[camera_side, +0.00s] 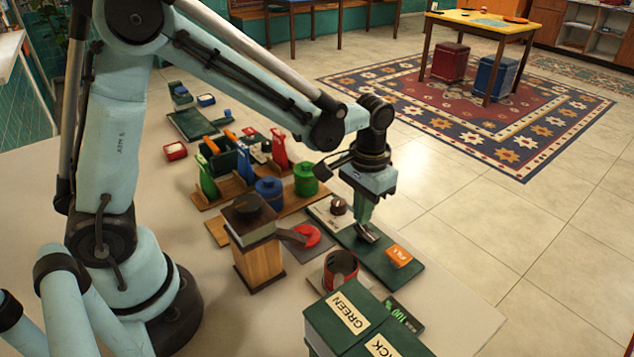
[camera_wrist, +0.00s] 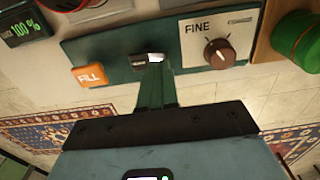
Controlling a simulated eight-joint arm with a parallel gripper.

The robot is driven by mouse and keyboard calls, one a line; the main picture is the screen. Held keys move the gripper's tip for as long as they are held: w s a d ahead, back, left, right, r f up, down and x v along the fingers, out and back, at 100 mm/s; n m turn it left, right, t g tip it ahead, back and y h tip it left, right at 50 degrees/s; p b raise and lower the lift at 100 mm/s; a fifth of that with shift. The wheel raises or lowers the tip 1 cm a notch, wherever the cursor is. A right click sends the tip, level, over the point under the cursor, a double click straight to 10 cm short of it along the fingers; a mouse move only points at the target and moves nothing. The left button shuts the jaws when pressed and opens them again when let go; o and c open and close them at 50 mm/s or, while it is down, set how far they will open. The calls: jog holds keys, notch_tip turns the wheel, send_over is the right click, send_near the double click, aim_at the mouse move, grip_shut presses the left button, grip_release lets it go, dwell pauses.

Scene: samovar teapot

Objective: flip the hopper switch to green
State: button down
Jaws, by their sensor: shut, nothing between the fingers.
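A small rocker-like switch (camera_side: 367,233) sits on a dark green panel (camera_side: 345,228), between an orange FILL button and a dial. In the wrist view the switch (camera_wrist: 140,61) shows a dark left part and a bright whitish right part; its label is too small to read. My gripper (camera_side: 364,220) is shut and empty, pointing down at the switch. In the wrist view its fingertips (camera_wrist: 155,70) are right at the switch's right part and hide some of it. I cannot tell whether they touch it. Two dark green hopper boxes, one labelled GREEN (camera_side: 348,312), stand in the front.
The orange FILL button (camera_side: 398,255) is close beside the switch. The FINE dial (camera_wrist: 218,53) is on the other side. A red open tin (camera_side: 341,268), a wooden grinder (camera_side: 256,250) and green and blue canisters (camera_side: 306,179) crowd the table nearby.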

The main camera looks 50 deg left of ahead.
jog(key=shift+f, duration=0.9)
dwell(0.4)
jog(key=shift+r, duration=3.55)
jog(key=s+a+r+t, duration=0.4)
jog(key=s+a+t, duration=0.2)
jog(key=s, duration=0.4)
jog(key=shift+a+r+t, duration=0.15)
jog(key=shift+a+t, duration=0.05)
jog(key=shift+t, duration=0.4)
